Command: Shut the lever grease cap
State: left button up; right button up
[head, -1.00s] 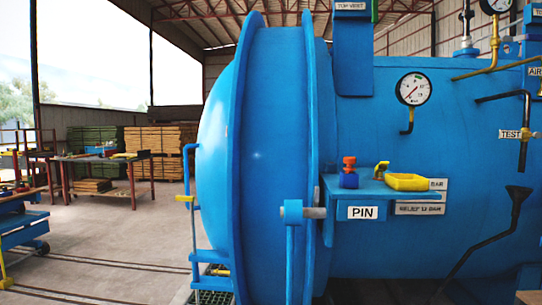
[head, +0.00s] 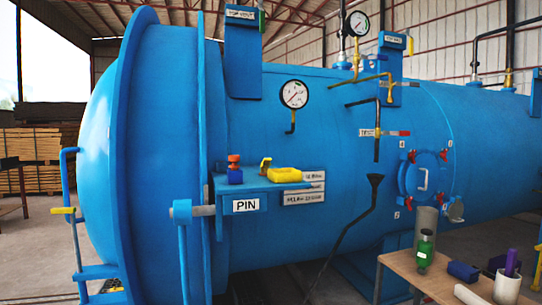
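I cannot make out for certain which part is the lever grease cap. A small bracket shelf (head: 240,188) on the blue autoclave (head: 325,125) carries a blue block with a red-orange top (head: 235,170) and a small yellow fitting (head: 265,167). A blue lever (head: 183,255) hangs below the grey pin (head: 190,211), left of the PIN label. A blue handle bar with a yellow grip (head: 63,210) stands at the door's left. Neither of my grippers is in view.
A round hatch with red clamps (head: 425,178) is on the vessel's right side. A wooden bench (head: 400,265) at the lower right bears a green bottle (head: 425,250), a blue block (head: 463,271) and a white cup (head: 507,287). A black pipe (head: 358,218) slants down the vessel.

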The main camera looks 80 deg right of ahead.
aim_at(266, 161)
jog(key=k, duration=0.4)
jog(key=z, duration=0.8)
